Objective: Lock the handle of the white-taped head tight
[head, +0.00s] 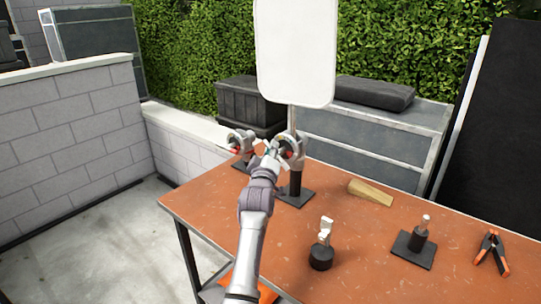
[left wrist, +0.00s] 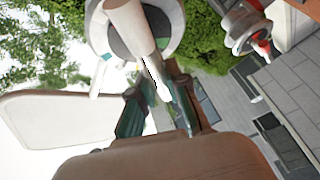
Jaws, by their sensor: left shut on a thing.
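A grip head (head: 292,148) sits on top of a short black stand (head: 295,183) on the orange table. A large white panel rises on a thin rod above this head. My left gripper (head: 268,150) is at the left side of this head, shut on its handle. In the left wrist view the round head (left wrist: 176,30) and the pale handle (left wrist: 130,22) lie at the top, with the handle running down between the fingers of my left gripper (left wrist: 155,90). A second head (head: 240,141) with a red part stands to the left. White tape is not clearly visible. My right gripper is out of view.
The white panel (head: 296,50) stands high over the table (head: 370,240). A block wall (head: 70,130) is at the left.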

